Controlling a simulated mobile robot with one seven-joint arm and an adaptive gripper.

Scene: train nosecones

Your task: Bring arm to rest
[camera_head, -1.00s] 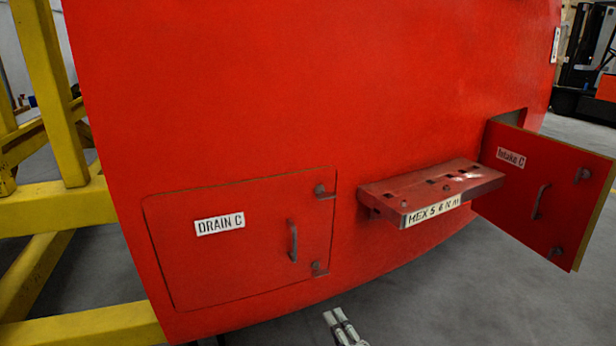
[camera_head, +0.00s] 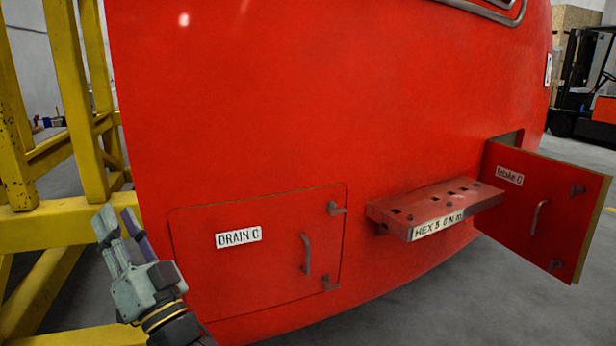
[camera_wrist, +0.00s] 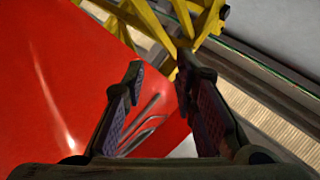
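My gripper (camera_head: 122,222) is at the lower left in the head view, pointing up, in front of the yellow frame and left of the DRAIN C door. In the wrist view my gripper's two fingers (camera_wrist: 160,80) stand apart with nothing between them. It is open and empty, and no object is held. The red nosecone (camera_head: 300,100) fills the middle of the head view, and part of it also shows at the left of the wrist view (camera_wrist: 40,70).
The DRAIN C door (camera_head: 260,275) is closed. The Intake C door (camera_head: 530,225) stands open at the right. A red tool shelf (camera_head: 390,215) with holes juts out between them. A yellow frame (camera_head: 75,110) stands at the left. Grey floor (camera_head: 440,300) is clear at lower right.

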